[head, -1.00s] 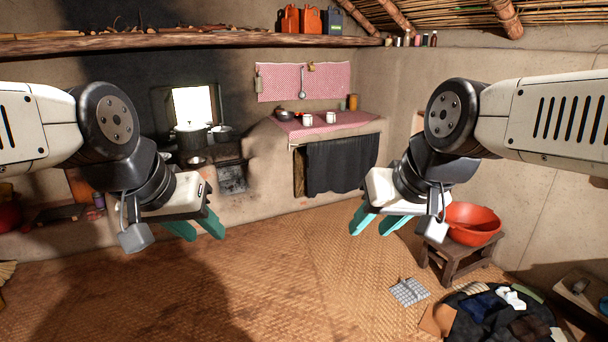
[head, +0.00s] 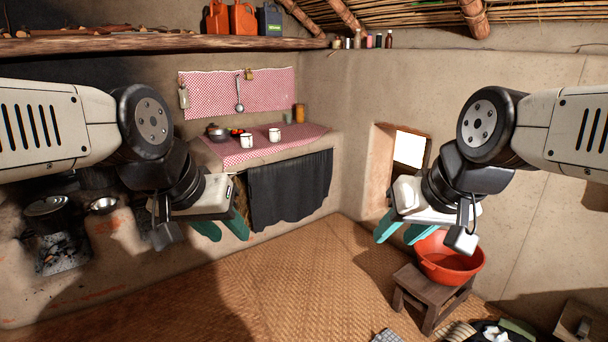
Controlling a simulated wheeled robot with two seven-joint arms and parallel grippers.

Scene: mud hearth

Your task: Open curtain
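A dark grey curtain (head: 290,190) hangs in folds below the counter with the red checked cloth (head: 262,143). It covers most of the opening under the counter; a narrow gap shows at its left edge. My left gripper (head: 222,231) is in front and to the left of the curtain, apart from it, with its teal fingers spread and nothing between them. My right gripper (head: 400,233) is to the right of the curtain, also with spread fingers and empty.
A red basin (head: 449,262) sits on a wooden stool (head: 425,302) at the right. A small window (head: 409,149) is in the right wall. Pots (head: 48,212) stand on the hearth at the left. The woven mat floor (head: 250,285) before the curtain is clear.

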